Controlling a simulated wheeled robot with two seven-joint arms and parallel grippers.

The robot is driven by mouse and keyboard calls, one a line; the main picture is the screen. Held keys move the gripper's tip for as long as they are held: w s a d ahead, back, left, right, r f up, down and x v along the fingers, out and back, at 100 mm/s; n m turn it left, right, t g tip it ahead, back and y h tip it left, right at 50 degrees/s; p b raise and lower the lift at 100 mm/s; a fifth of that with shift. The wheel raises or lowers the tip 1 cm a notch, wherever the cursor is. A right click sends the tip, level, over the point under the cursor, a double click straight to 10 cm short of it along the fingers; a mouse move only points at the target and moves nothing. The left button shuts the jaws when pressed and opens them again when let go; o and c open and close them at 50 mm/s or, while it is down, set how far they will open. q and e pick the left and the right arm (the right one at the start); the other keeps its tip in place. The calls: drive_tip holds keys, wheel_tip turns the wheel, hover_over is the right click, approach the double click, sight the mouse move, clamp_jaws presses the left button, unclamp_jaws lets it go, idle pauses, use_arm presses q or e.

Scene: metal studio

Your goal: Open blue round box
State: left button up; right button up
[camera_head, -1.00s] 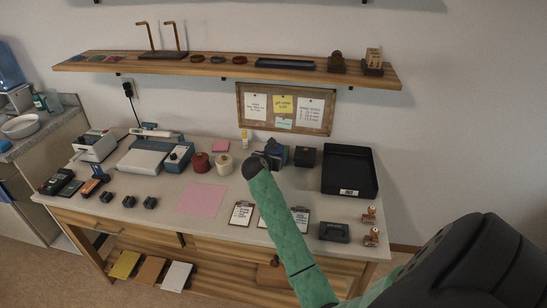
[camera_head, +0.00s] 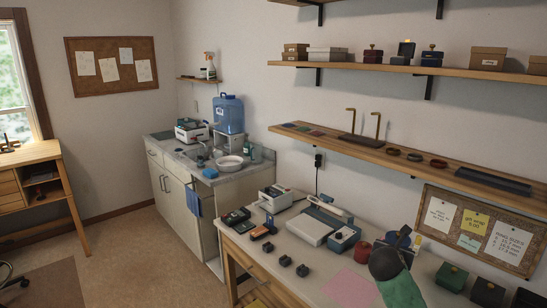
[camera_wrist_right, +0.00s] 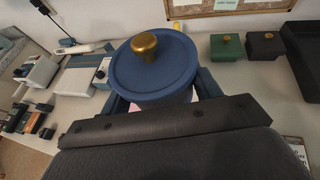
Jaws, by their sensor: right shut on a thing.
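The blue round box (camera_wrist_right: 152,75) has a lid with a gold knob (camera_wrist_right: 145,45). In the right wrist view it sits upright between the fingers of my right gripper (camera_wrist_right: 155,105), which is shut on it. The lid is on. The lower part of the box is hidden by the gripper body. In the head view my right gripper (camera_head: 390,262) is a dark shape at the end of my green arm, over the table, and it mostly hides the box. My left gripper is not in view.
A green box (camera_head: 451,277) and a black box (camera_head: 487,292) stand to the right on the table. The wall shelf (camera_head: 375,146) hangs above the table.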

drive_tip(key=s+a+f+n+t+y, duration=0.1)
drive_tip(key=s+a+n+y, duration=0.2)
drive_tip(key=a, duration=0.4)
drive_tip(key=s+a+f+n+t+y, duration=0.15)
drive_tip(key=s+a, duration=0.25)
drive_tip(key=a, duration=0.4)
drive_tip(key=s+a+f+n+y, duration=0.3)
drive_tip(key=s+f, duration=0.6)
drive_tip(key=s, duration=0.1)
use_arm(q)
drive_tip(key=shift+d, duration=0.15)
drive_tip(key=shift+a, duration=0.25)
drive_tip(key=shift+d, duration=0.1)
use_arm(e)
drive_tip(key=w+a+r+n+g+y, duration=0.1)
drive_tip(key=w+a+n+y, duration=0.2)
drive_tip(key=a, duration=0.4)
drive_tip(key=w+a+r+n+g+y, duration=0.1)
drive_tip(key=w+a+n+g+y, duration=0.1)
drive_tip(key=w+a+n+y, duration=0.2)
drive_tip(key=w+a+y, duration=0.2)
drive_tip(key=w+a, duration=0.1)
drive_tip(key=a, duration=0.1)
